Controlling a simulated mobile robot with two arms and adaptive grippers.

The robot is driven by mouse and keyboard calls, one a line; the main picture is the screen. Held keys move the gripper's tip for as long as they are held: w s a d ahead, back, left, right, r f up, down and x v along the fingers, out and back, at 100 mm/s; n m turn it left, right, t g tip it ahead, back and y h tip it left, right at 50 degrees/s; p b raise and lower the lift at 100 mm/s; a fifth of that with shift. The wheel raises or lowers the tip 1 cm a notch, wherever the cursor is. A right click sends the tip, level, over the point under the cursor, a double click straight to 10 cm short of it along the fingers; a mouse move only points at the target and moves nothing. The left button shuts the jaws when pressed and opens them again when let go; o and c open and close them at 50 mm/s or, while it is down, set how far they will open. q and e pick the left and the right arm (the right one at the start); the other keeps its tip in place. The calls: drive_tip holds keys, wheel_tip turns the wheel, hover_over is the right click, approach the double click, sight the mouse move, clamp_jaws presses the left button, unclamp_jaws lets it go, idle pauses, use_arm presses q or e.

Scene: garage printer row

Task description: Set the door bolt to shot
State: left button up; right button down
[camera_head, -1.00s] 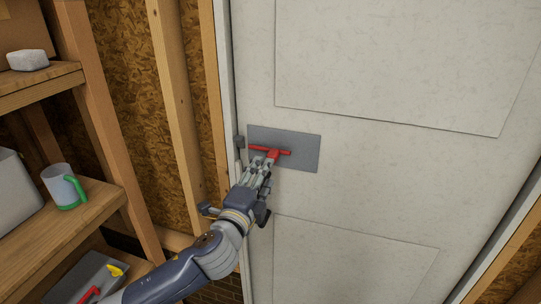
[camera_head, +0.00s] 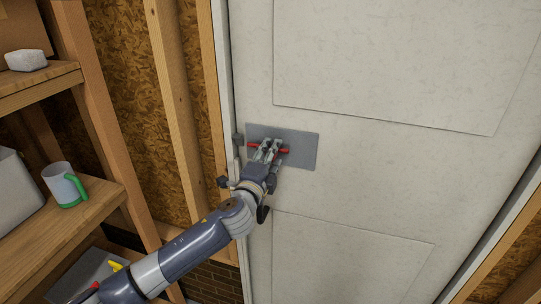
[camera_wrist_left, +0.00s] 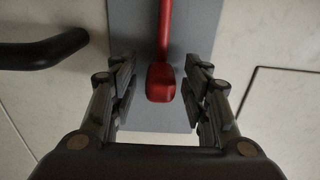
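The door bolt is a red bar (camera_head: 284,151) on a grey plate (camera_head: 304,148) on the pale door. A red knob (camera_wrist_left: 162,83) joined to the bar shows in the left wrist view. My left gripper (camera_head: 267,149) is at the bolt, its fingers covering part of the bar in the head view. In the left wrist view the fingers stand on both sides of the knob, with a gap on each side. A small grey block (camera_head: 238,139) sits at the door's left edge, level with the plate. My right gripper is not in view.
A dark curved bar (camera_wrist_left: 42,51) lies left of the fingers in the wrist view. Wooden shelves (camera_head: 75,215) at the left hold a mug (camera_head: 60,181) with a green handle and a white block (camera_head: 26,60). The door right of the plate is clear.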

use_arm(q)
clamp_jaws()
drive_tip(key=shift+w+a, duration=0.3)
drive_tip(key=shift+a, duration=0.7)
drive_tip(key=shift+w+a, duration=0.3)
drive_tip(key=shift+a, duration=0.65)
unclamp_jaws()
drive_tip(key=shift+o, duration=0.3)
drive_tip(key=shift+s, duration=0.45)
drive_tip(key=v, duration=1.1)
drive_tip(key=shift+a, duration=0.25)
drive_tip(key=shift+w, duration=0.1)
